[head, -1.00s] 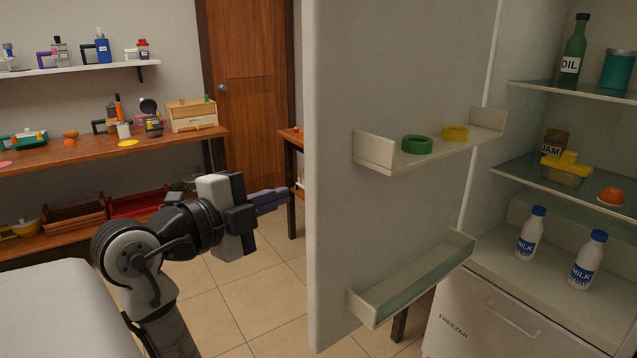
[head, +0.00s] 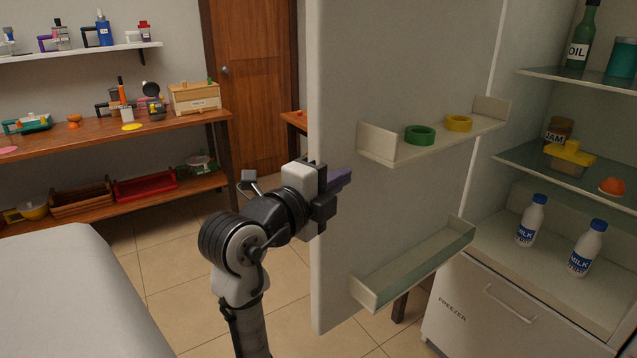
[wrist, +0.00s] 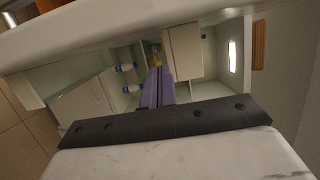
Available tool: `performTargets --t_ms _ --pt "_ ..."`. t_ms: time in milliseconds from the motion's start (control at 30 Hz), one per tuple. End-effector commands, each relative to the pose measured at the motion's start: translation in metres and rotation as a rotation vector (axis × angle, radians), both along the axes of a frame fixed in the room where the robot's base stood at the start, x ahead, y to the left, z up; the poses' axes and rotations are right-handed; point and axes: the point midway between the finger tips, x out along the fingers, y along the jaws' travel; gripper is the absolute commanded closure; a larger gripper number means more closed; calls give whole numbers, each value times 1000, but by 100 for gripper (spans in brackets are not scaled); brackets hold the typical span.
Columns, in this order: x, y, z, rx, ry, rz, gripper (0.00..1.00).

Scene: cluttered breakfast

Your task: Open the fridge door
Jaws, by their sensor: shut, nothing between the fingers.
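The fridge door (head: 400,65) stands wide open, its inner side with two shelves facing me. The fridge interior (head: 560,215) is exposed to the right of it. My gripper (head: 342,178) is shut and empty, with purple fingers. In the head view it overlaps the left part of the door's inner face; whether it touches the door I cannot tell. In the wrist view the purple fingers (wrist: 157,88) are together and point towards the fridge's inside. The door's outer handle is hidden.
The upper door shelf holds a green ring (head: 419,134) and a yellow ring (head: 458,123). Two milk bottles (head: 531,220) stand inside the fridge. The freezer drawer (head: 480,305) below is shut. A wooden counter (head: 100,140) stands at the left; tiled floor lies between.

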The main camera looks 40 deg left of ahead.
Motion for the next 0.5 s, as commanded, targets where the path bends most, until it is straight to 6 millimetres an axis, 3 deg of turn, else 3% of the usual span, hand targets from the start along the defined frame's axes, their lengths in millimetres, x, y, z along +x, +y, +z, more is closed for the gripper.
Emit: performTargets --t_ms 33,200,500 --pt "-2 13 3 -6 -1 10 100" --pt "1 30 2 -3 -1 7 100" --pt "1 36 0 -2 -1 7 100"
